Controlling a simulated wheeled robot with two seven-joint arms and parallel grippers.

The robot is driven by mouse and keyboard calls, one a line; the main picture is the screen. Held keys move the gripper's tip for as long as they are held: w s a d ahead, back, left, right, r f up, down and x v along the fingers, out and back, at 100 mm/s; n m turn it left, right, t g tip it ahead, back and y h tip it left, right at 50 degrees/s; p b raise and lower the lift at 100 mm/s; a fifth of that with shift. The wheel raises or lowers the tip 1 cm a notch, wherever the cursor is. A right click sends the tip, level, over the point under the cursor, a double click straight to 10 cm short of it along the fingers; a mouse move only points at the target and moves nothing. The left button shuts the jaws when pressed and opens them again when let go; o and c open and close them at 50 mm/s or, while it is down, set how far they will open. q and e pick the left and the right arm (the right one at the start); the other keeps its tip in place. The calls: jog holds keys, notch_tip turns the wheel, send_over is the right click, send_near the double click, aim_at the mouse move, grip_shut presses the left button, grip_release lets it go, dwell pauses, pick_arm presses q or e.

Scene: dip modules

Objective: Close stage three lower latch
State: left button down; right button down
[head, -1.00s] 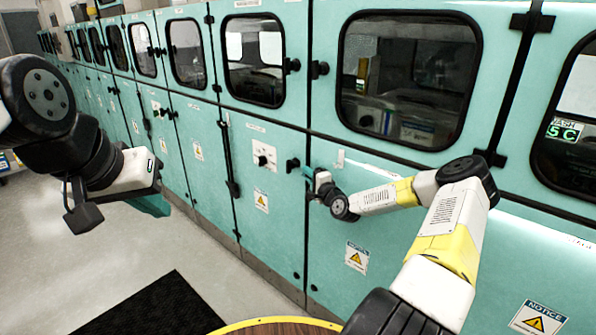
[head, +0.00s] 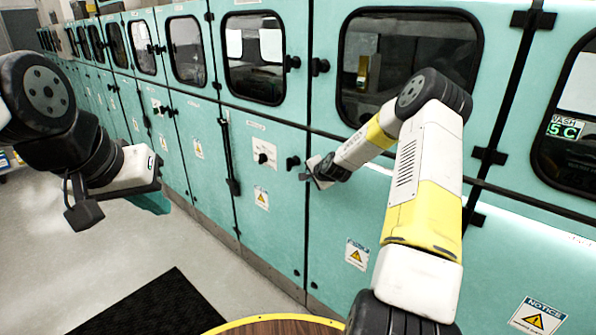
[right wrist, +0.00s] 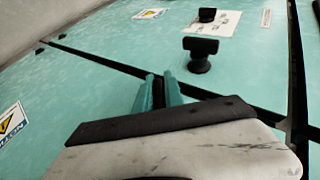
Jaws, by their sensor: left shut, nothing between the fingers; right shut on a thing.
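The lower latch on the teal cabinet shows as a black knob (head: 293,163) left of the door seam, and the knob also shows in the right wrist view (right wrist: 201,53). My right gripper (head: 307,174) is at the seam, just right of that knob. In the right wrist view its teal fingers (right wrist: 159,92) are shut on a dark latch part between them, mostly hidden by the fingers. The knob left of the seam stands apart from the fingers. My left gripper (head: 150,203) is shut and empty, hanging over the floor at left, away from the cabinets.
The upper doors have windows and their own black knobs (head: 319,67). A white plate with a black switch (head: 264,154) is left of the lower latch. A black mat (head: 150,305) lies on the floor. A round wooden top with a yellow rim (head: 275,321) is at the bottom.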

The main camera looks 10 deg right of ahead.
jog(key=g+h, duration=0.1)
jog(key=g, duration=0.1)
jog(key=n+g+h, duration=0.1)
jog(key=g, duration=0.1)
jog(key=shift+s+d+f+h, duration=0.2)
jog(key=shift+d+f+h, duration=0.05)
jog(key=shift+d+h, duration=0.05)
jog(key=g+h, duration=0.1)
jog(key=g, duration=0.1)
jog(key=s+d+n+g+h, duration=0.1)
jog(key=g+h, duration=0.1)
jog(key=shift+d, duration=0.15)
jog(key=shift+d+r, duration=0.1)
dwell(0.5)
jog(key=c, duration=1.4)
grip_release()
jog(key=shift+w, duration=0.1)
jog(key=shift+c, duration=0.2)
jog(key=shift+f, duration=0.2)
